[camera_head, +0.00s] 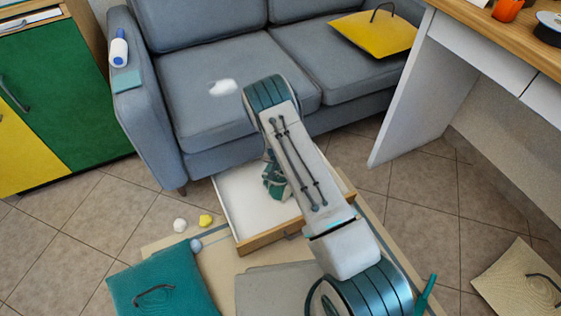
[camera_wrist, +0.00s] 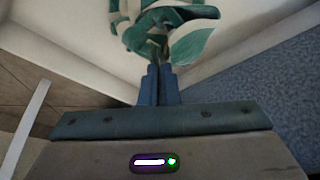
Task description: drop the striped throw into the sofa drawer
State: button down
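The striped throw (camera_head: 273,180), green and white, is a small bunched cloth over the inside of the sofa drawer, beside my forearm. It also shows in the wrist view (camera_wrist: 168,28) at the tips of my gripper (camera_wrist: 159,70). The two fingers are close together and pinch the cloth. The sofa drawer (camera_head: 238,198) is pulled out from under the sofa, with a white inside and a wooden front. Its white inside (camera_wrist: 75,45) lies behind the throw in the wrist view. My arm hides the drawer's right part. I cannot tell whether the cloth touches the drawer floor.
A teal cushion (camera_head: 160,285) and small balls (camera_head: 205,220) lie on the floor at left. A white desk panel (camera_head: 410,100) stands at right.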

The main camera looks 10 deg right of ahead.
notch_tip(320, 180, down, 3)
jog(key=shift+r+b, duration=0.1)
jog(key=shift+b, duration=0.4)
jog(key=shift+c, duration=1.4)
grip_release()
notch_tip(320, 180, up, 6)
jog(key=s+g+p, duration=0.1)
jog(key=g+p, duration=0.1)
jog(key=p, duration=0.1)
jog(key=shift+a+y, duration=0.2)
jog(key=shift+y, duration=0.2)
notch_tip(320, 180, up, 14)
jog(key=s+p, duration=0.2)
jog(key=p, duration=0.3)
jog(key=shift+a+f, duration=0.2)
jog(key=shift+a, duration=0.15)
